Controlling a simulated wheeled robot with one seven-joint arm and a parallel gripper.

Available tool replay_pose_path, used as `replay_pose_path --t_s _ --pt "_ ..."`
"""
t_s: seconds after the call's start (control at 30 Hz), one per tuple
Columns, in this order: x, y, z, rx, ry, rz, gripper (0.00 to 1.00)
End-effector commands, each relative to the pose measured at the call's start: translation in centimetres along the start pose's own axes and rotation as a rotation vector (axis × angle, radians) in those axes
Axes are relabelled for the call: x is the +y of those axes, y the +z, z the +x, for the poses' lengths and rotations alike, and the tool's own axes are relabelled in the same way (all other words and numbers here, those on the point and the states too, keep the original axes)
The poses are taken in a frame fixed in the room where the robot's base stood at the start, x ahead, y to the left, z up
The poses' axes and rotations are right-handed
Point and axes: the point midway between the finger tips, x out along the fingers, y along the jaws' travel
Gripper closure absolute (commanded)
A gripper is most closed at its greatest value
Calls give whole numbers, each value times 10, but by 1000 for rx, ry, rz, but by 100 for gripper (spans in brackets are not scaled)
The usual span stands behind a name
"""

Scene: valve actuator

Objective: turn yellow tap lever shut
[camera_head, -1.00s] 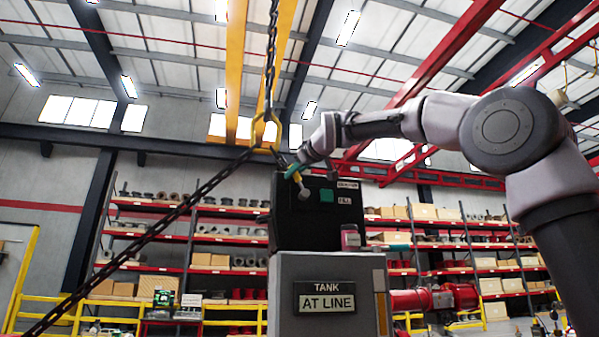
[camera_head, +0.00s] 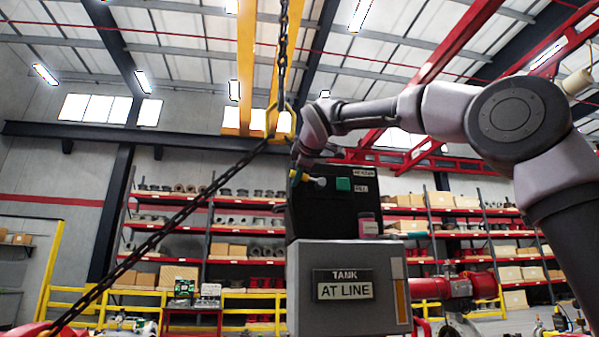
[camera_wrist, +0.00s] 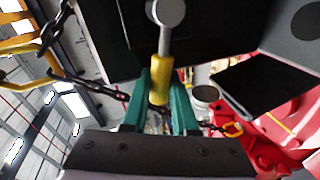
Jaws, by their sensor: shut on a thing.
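The tap lever has a yellow grip (camera_head: 300,175) and a grey shaft that runs to a round pivot on the front of a black box (camera_head: 318,212). In the head view the lever lies near level, with its grip to the left of the pivot and slightly higher. In the wrist view the yellow grip (camera_wrist: 160,84) sits between the teal fingers of my gripper (camera_wrist: 163,90), which is shut on it. The grey round pivot (camera_wrist: 168,10) shows at the top. In the head view my gripper (camera_head: 296,171) is small and partly hidden at the box's upper left.
A green button (camera_head: 343,184) sits right of the pivot. A grey cabinet (camera_head: 300,300) below carries a panel (camera_head: 344,284) reading "TANK AT LINE". A pink-labelled jar (camera_head: 368,224) stands on it. A dark chain (camera_head: 165,228) slants past on the left.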

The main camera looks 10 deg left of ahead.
Motion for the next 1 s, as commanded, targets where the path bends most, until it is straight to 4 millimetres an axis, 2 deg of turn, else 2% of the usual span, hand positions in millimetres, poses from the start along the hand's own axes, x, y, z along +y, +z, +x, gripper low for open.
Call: replay_pose_path --t_s 0.33,0.87,0.9,0.93,1.0 --pt "-11 0 3 -33 -6 -124 100" --pt "-12 1 3 -38 -6 -142 100" --pt "-12 1 3 -38 -6 -142 58" --pt "-12 1 3 -38 -6 -142 47" --pt "-12 1 3 -38 -6 -142 44"
